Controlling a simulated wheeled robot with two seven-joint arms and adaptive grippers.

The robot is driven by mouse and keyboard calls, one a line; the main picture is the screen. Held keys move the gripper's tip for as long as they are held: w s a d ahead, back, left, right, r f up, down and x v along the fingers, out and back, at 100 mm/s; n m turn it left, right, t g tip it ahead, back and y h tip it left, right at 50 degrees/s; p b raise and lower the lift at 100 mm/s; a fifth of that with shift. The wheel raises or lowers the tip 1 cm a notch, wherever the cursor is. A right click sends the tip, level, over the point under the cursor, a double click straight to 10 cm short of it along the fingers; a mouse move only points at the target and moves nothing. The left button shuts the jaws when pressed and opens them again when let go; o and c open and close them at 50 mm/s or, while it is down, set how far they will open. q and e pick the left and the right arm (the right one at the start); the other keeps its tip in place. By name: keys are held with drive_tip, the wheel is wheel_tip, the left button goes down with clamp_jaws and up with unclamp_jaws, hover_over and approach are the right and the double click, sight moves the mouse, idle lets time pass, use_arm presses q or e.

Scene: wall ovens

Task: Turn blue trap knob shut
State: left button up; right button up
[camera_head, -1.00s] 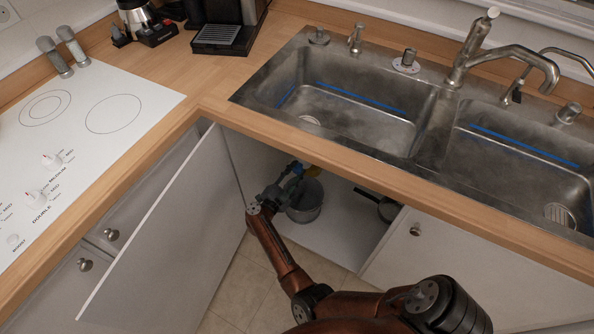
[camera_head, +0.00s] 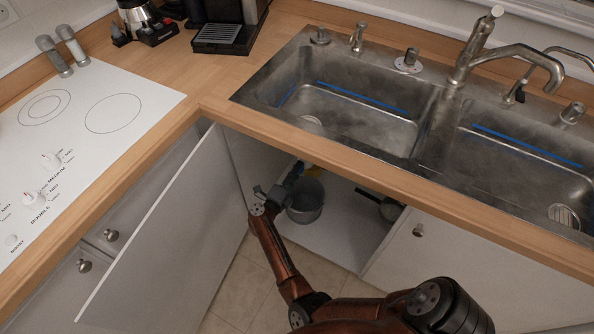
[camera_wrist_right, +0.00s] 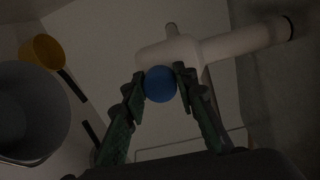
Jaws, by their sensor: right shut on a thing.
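The blue trap knob (camera_wrist_right: 160,84) is a round blue ball in the dim right wrist view, in front of a pale trap pipe (camera_wrist_right: 170,54) under the sink. My right gripper (camera_wrist_right: 160,88) has one finger on each side of the knob and is shut on it. In the head view my right gripper (camera_head: 283,188) reaches into the open cabinet under the sink. The knob is not clearly visible there. My left gripper is in neither view.
A grey pot (camera_head: 305,205) stands on the cabinet floor beside my right gripper. A yellow container (camera_wrist_right: 42,52) and a dark pan (camera_head: 390,208) are also in the cabinet. An open white door (camera_head: 170,240) stands to the left of my arm. The countertop (camera_head: 330,150) is above.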

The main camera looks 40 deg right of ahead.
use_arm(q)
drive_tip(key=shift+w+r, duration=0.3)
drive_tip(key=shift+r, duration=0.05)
use_arm(e)
drive_tip(key=shift+w+a+m, duration=0.1)
drive_tip(key=shift+a+m, duration=0.05)
drive_tip(key=shift+m, duration=0.45)
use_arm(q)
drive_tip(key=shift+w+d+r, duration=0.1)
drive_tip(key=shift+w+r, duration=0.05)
use_arm(e)
drive_tip(key=o, duration=0.9)
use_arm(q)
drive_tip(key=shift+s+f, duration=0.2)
use_arm(e)
drive_tip(key=shift+o, duration=1.4)
